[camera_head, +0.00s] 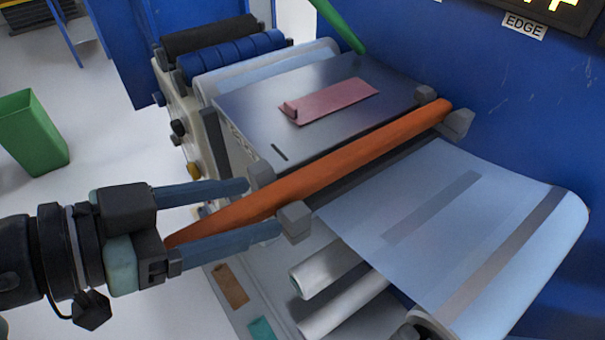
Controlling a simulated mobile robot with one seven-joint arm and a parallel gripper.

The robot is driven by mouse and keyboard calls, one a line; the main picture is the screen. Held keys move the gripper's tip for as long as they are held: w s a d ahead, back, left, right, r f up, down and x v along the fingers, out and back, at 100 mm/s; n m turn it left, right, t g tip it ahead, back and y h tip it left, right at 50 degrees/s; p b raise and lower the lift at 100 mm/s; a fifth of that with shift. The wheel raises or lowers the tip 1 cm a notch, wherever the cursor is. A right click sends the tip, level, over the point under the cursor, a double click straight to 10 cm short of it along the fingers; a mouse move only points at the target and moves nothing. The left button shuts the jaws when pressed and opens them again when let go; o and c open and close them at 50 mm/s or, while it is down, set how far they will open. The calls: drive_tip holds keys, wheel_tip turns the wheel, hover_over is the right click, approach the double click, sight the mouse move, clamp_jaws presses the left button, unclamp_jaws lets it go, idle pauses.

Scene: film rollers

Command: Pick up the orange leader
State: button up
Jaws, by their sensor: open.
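The orange leader (350,157) is a long orange bar. It lies slanted across the front of the machine's grey top plate, between grey end blocks at its right end and near its lower left part. Its left end tapers toward my gripper. My gripper (263,208) comes in from the left with its two blue-grey fingers spread apart. In the picture, the leader's left end lies between the fingers and reaches back near the palm. I see no clear contact, and I cannot tell the depth between fingers and leader.
A pinkish-red strip (335,101) lies on the grey top plate (240,110). A light blue film sheet (400,235) slopes down at right, with white rollers (325,268) below. Dark and blue rollers (230,55) sit behind. A blue wall rises at right. A green bin (32,135) stands left on open floor.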

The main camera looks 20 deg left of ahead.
clamp_jaws()
drive_tip(key=shift+r, duration=0.15)
idle(0.4)
wheel_tip(320, 180, up, 10)
drive_tip(key=shift+f, duration=0.1)
idle(0.5)
wheel_tip(320, 180, up, 5)
drive_tip(key=p, duration=0.4)
idle(0.6)
drive_tip(key=shift+s, duration=0.1)
